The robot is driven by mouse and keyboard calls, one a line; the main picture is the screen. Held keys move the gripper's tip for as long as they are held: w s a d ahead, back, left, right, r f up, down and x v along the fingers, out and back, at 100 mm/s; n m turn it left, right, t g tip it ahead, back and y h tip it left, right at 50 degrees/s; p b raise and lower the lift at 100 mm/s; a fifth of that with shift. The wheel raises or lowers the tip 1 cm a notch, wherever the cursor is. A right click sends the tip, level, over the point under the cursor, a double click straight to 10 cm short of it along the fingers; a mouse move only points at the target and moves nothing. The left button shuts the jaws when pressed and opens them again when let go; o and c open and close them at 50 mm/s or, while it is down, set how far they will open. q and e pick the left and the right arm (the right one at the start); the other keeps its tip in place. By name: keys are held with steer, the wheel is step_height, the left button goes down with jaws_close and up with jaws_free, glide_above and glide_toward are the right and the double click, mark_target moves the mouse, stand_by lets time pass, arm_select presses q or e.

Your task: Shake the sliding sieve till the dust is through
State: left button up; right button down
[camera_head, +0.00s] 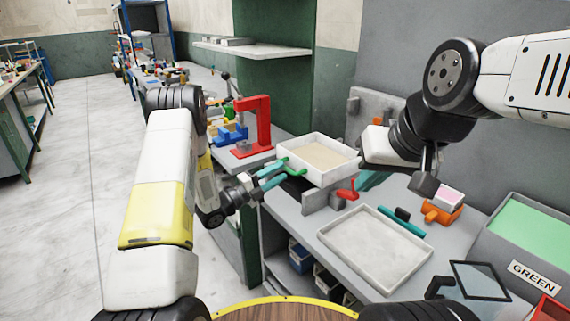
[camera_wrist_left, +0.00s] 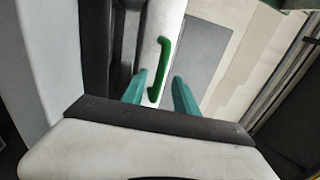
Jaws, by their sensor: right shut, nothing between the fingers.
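The sieve is a white, shallow box (camera_head: 300,147) with beige material inside, sitting above the bench at the middle. A green handle (camera_head: 293,168) is on its near side; this handle also shows in the left wrist view (camera_wrist_left: 164,62). My left gripper (camera_head: 274,176) has its teal fingers apart, pointing at the handle. In the left wrist view the handle's lower end lies between the open fingertips, with gaps on both sides. My right gripper (camera_head: 370,182) is shut and empty at the sieve's right side, partly hidden by its own wrist.
A pale shallow tray (camera_head: 345,261) lies on the bench in front. A red press stand (camera_head: 263,126) is left of the sieve. A small red handle (camera_head: 348,190) is below it. An orange block with a pink top (camera_head: 446,205) and a GREEN-labelled bin (camera_head: 520,240) are at right.

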mark_target(287, 168)
arm_select(q)
steer(key=shift+x, duration=1.75)
steer(key=shift+c, duration=0.3)
jaws_close()
steer(key=shift+d, duration=0.1)
